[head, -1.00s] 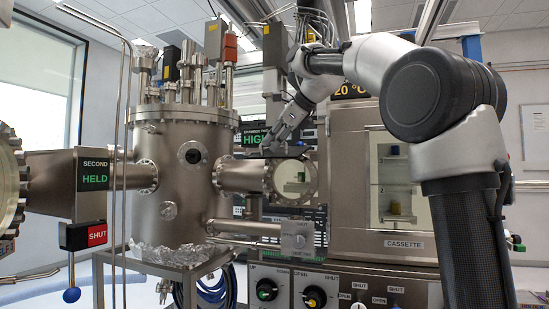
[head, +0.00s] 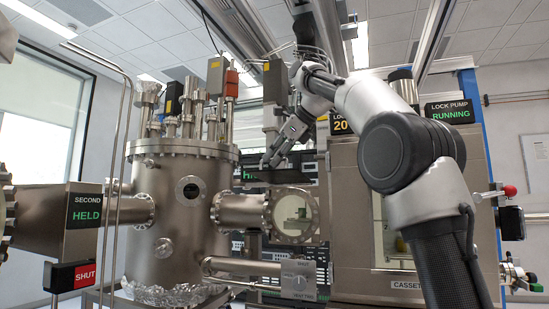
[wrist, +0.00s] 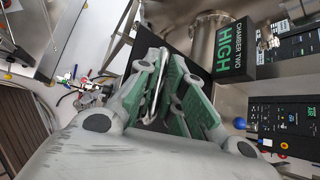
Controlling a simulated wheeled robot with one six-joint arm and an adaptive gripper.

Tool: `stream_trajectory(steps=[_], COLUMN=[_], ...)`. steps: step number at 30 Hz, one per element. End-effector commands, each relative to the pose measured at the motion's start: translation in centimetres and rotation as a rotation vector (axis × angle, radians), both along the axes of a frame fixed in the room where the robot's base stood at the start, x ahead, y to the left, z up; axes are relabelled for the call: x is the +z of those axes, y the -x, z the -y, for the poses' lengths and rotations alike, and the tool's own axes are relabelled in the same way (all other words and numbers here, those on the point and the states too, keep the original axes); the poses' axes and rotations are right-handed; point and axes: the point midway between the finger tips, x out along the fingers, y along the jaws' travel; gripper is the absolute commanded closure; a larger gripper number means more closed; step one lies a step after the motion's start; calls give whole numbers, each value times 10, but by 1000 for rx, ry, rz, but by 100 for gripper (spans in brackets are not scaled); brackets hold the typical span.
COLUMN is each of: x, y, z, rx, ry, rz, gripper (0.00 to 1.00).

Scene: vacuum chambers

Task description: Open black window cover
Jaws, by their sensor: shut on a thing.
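The black window cover (wrist: 147,42) shows in the wrist view as a dark flat panel beyond my fingers. My gripper (wrist: 165,88) is shut on a thin bright metal handle (wrist: 155,84) in front of this panel. In the head view, my gripper (head: 272,160) points down and left above the round window (head: 292,212) on the chamber's side port. The window's glass is visible and not covered from this side.
The steel chamber (head: 180,215) stands left of the window. A sign reading CHAMBER TWO HIGH (wrist: 232,48) is close to my gripper in the wrist view. The cassette cabinet (head: 345,200) stands to the right, behind my arm. A knob box (head: 299,281) is below the window.

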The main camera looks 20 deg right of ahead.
Motion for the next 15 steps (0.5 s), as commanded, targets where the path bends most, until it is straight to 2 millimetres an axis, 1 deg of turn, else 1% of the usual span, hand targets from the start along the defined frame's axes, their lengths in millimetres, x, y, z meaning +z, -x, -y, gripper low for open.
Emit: stream_trajectory(steps=[1, 3, 4, 7, 8, 15], x=[-3, -3, -3, -3, -3, -2], y=[-3, -3, -3, -3, -3, -1], z=[3, 3, 3, 3, 3, 1], rx=[-7, -7, -8, -6, -6, -3], ry=[4, 4, 5, 4, 3, 3], rz=[-2, -2, -3, -3, -2, -2], gripper=[100, 100, 88, 70, 68, 68])
